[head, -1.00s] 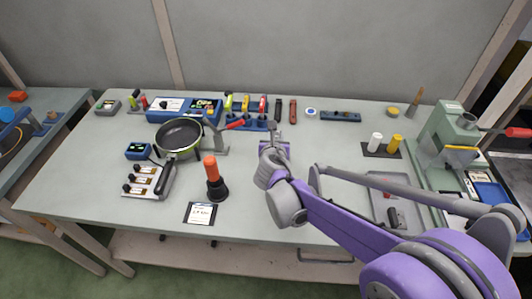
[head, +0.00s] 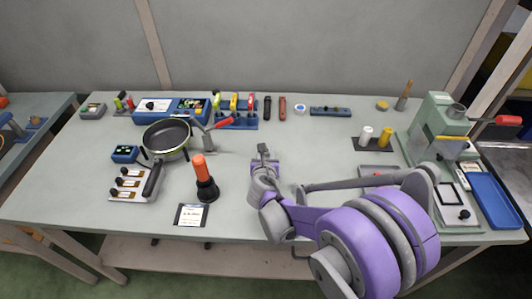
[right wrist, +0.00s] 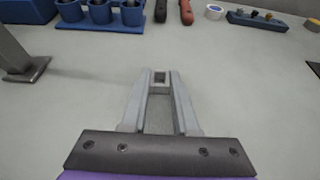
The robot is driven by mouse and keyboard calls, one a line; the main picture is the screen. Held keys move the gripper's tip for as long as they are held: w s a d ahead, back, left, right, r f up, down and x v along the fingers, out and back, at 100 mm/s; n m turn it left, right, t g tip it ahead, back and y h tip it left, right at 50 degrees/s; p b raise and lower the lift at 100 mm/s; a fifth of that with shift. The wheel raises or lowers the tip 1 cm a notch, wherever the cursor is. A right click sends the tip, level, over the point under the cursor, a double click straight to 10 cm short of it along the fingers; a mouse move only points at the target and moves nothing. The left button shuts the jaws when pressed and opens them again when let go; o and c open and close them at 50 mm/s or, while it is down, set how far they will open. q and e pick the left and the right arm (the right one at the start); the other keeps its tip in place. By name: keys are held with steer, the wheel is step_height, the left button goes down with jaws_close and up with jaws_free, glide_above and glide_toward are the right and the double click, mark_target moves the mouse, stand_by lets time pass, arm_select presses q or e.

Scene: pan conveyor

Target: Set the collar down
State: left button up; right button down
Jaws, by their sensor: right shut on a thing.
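My right gripper (head: 263,150) is over the middle of the table, right of the black-and-orange handled tool. In the right wrist view its two grey fingers (right wrist: 160,82) come together at the tips on a small grey piece with a dark square opening, which I take to be the collar (right wrist: 160,76). In the head view the piece is too small to make out clearly. Bare tabletop (right wrist: 235,100) shows around the fingertips. I cannot tell whether the piece touches the table. My left gripper is not in view.
A pan (head: 167,139) and the orange-handled tool (head: 201,175) stand to the left. A blue cup rack (head: 238,122) and a grey stand (head: 208,140) are behind. A green press (head: 435,125) and a blue tray (head: 494,195) are at the right. The table around the gripper is clear.

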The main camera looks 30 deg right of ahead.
steer(key=c, duration=0.7)
jaws_free()
